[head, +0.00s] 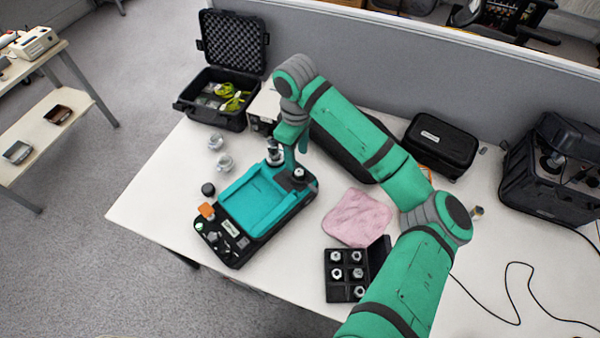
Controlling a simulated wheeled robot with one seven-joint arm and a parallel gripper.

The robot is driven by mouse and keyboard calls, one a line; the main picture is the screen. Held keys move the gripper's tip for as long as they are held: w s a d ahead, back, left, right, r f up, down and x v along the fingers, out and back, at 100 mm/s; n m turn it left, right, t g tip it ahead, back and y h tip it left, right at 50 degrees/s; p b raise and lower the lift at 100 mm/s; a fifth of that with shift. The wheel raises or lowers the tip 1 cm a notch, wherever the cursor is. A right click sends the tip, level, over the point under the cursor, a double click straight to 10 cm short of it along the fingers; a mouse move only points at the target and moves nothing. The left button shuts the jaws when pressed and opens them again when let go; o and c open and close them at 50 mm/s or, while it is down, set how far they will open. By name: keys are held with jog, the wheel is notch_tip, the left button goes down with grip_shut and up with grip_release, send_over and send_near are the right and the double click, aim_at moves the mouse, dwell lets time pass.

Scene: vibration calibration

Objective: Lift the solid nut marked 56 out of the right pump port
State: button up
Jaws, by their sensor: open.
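The pump is a black case with a teal tray on top (262,194), standing on the white table in the head view. A metal nut (299,174) sits in the right port at the pump's back right corner; its marking is too small to read. A taller silver fitting (275,153) stands to its left, at the back of the pump. My gripper (293,152) is open and points down over the back of the pump, close to the nut and the fitting. My wrist partly hides this area, and I cannot tell whether a finger touches either.
A black nut box (334,291) holds several nuts at the front, near a pink cloth (358,217). An open black case (220,97) stands back left. Glass jars (225,162) are left of the pump. A grey partition (390,70) closes the back.

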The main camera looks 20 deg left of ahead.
aim_at(299, 172)
jog(key=shift+s+d+f, duration=0.1)
jog(key=shift+d+f, duration=0.1)
jog(key=shift+f, duration=1.35)
jog(key=shift+s+d+f, duration=0.1)
jog(key=shift+d+f, duration=0.05)
jog(key=shift+f, duration=1.4)
grip_shut()
